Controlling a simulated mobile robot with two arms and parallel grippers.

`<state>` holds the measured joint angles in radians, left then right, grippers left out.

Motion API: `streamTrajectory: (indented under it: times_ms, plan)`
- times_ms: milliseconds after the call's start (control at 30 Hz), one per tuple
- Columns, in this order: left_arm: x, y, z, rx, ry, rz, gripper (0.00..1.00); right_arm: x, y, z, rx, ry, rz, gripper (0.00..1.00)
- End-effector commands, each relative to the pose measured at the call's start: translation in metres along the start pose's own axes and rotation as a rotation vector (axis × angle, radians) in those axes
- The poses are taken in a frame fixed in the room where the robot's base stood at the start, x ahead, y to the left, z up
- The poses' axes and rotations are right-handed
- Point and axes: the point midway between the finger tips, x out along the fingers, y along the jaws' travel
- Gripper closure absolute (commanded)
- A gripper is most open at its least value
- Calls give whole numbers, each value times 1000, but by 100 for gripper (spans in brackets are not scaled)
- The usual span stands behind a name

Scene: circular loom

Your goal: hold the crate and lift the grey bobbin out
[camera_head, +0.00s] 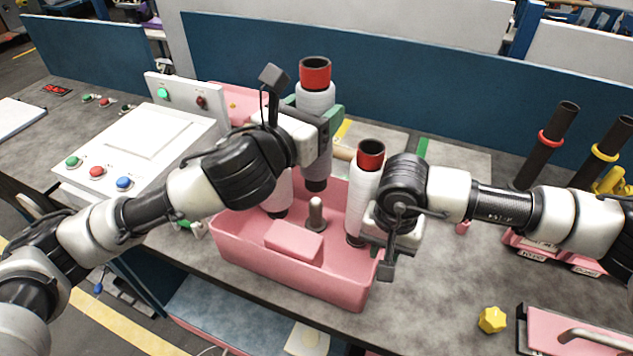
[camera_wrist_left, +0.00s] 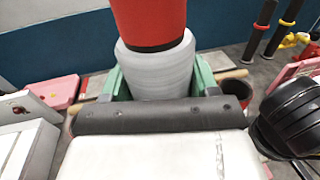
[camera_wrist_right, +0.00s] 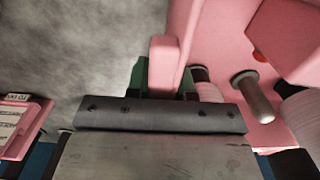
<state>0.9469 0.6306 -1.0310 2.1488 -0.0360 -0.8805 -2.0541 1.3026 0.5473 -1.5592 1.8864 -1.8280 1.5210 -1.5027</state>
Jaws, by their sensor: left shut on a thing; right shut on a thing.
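The grey bobbin (camera_head: 316,97), with a red tube top, is upright in my left gripper (camera_head: 322,118). Its dark lower end shows above the crate's inside, higher than the other bobbins. In the left wrist view the green fingers sit either side of the grey bobbin (camera_wrist_left: 158,70). The pink crate (camera_head: 290,275) stands on the table. My right gripper (camera_head: 378,235) is shut on the crate's right wall, which shows between green fingers in the right wrist view (camera_wrist_right: 164,65). A bare grey peg (camera_head: 316,214) stands inside the crate.
A white bobbin (camera_head: 364,195) stands at the crate's right side; another (camera_head: 278,192) is partly hidden behind my left arm. A pink block (camera_head: 294,241) is at the crate's front. Dark posts (camera_head: 548,145) stand at right. A yellow knob (camera_head: 492,319) lies on the table.

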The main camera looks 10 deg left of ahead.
Motion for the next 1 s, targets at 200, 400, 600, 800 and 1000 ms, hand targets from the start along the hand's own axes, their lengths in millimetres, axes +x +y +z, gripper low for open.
streamTrajectory:
  times_ms: [200,400,600,800,1000]
  plan:
    - [0,0,29,3,-6,0,97,-1,0,0,-2,2,0,100]
    - [0,0,52,3,-5,0,97,-1,0,0,-2,2,0,100]
    - [0,0,62,2,-1,0,97,-1,0,0,-2,2,0,100]
    - [0,0,62,1,-1,0,97,-1,0,0,-2,2,0,100]
    - [0,0,62,1,-1,-1,97,0,0,0,-1,1,0,48]
